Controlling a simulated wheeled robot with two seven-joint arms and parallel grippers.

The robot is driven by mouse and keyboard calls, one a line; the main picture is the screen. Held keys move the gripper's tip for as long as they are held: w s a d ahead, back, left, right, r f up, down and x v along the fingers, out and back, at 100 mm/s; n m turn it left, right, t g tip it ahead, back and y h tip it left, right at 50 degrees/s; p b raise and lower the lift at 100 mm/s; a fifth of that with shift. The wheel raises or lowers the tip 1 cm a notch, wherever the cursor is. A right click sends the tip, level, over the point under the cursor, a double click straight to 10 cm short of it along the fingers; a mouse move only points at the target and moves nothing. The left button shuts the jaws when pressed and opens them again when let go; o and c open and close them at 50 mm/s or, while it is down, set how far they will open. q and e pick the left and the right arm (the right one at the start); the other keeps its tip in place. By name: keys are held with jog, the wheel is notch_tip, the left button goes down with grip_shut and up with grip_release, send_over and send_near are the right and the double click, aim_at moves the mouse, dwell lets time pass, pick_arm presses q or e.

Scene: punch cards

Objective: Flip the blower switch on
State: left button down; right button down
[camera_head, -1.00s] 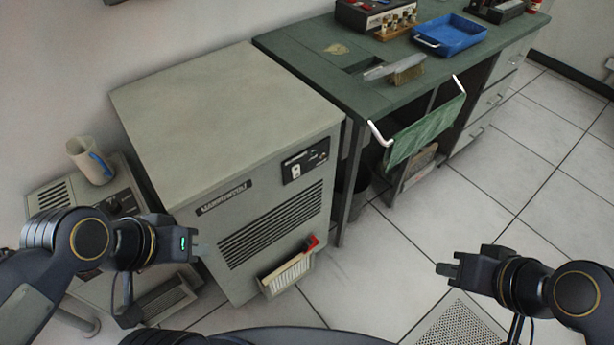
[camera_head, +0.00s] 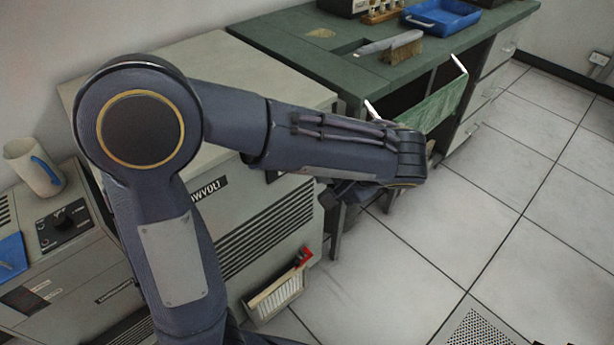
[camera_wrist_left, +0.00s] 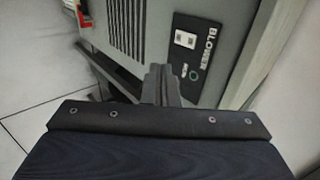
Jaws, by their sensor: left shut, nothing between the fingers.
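The blower switch panel is a black plate (camera_wrist_left: 190,60) lettered BLOWER on the front of a grey cabinet (camera_head: 290,215). In the left wrist view it carries a pale rocker switch (camera_wrist_left: 185,39) and a small round greenish part below it. I cannot tell the switch's position. In the head view the left gripper (camera_head: 328,196) is in front of the cabinet's right side, and my forearm hides most of the panel. My right gripper is out of view.
A green workbench (camera_head: 290,40) with a brush (camera_head: 403,48) and blue tray (camera_head: 440,16) stands to the right. A card holder (camera_head: 275,297) hangs low on the cabinet. A mug (camera_head: 35,168) stands on equipment at left.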

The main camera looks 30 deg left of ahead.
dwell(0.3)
pick_arm(q)
jog(key=w+a+r+b+x, duration=0.1)
jog(key=r+b+x, duration=0.1)
jog(key=x, duration=1.1)
jog(key=shift+a, duration=0.45)
jog(key=shift+f, duration=0.15)
jog(key=shift+a+y+b, duration=0.15)
jog(key=shift+y+b, duration=0.15)
jog(key=shift+b, duration=0.25)
